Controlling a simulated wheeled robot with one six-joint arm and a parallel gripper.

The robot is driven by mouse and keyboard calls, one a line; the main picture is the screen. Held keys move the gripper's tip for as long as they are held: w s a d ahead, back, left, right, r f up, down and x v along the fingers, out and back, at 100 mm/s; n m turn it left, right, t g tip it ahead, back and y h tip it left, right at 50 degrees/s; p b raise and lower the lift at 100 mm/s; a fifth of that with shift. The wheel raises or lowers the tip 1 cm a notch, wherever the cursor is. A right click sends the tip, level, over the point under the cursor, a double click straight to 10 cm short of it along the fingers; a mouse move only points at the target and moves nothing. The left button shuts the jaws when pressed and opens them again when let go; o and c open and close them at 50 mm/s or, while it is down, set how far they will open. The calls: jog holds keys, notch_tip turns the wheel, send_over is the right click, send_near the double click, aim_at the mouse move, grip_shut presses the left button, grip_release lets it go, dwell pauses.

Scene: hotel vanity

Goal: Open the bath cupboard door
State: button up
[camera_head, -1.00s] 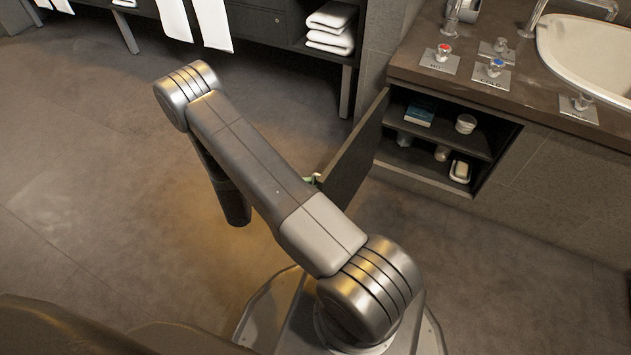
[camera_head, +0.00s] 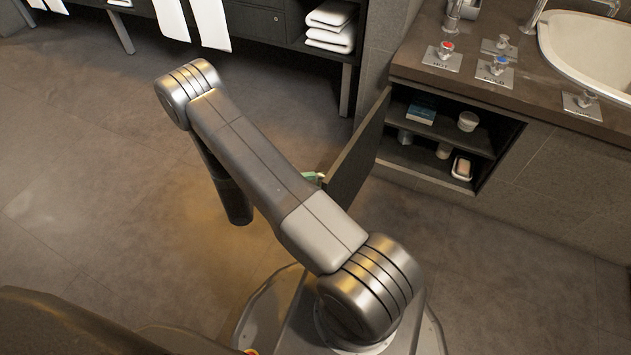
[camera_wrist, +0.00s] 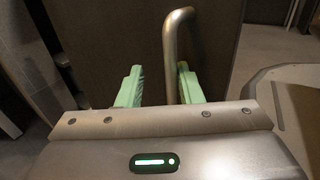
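The bath cupboard door (camera_head: 357,153) stands swung well out from the cupboard (camera_head: 432,178) under the counter, and the shelves inside show. In the wrist view the door (camera_wrist: 100,40) fills the middle, with a curved metal bar handle (camera_wrist: 171,55) on it. My gripper (camera_wrist: 158,87) has its two green fingers apart. The lower end of the handle is between them, close to the right finger, with a clear gap to the left one. I cannot tell whether the right finger touches it. In the head view only a bit of green finger (camera_head: 312,177) shows at the door's edge.
The cupboard holds a blue box (camera_head: 421,108), jars and a soap dish (camera_head: 462,168). The counter (camera_head: 480,75) with taps and a basin (camera_head: 590,50) is above. A towel shelf (camera_head: 290,35) stands at the back. The floor left of my arm is clear.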

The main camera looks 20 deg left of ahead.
jog(key=shift+s+a, duration=0.1)
jog(key=p+v, duration=0.2)
jog(key=v, duration=1.1)
jog(key=shift+s+a+p, duration=0.2)
jog(key=shift+a+p, duration=0.1)
jog(key=shift+p, duration=0.1)
jog(key=b+x, duration=0.2)
jog(key=x, duration=1.2)
jog(key=shift+r+b, duration=0.15)
jog(key=shift+b, duration=0.2)
jog(key=shift+s, duration=0.2)
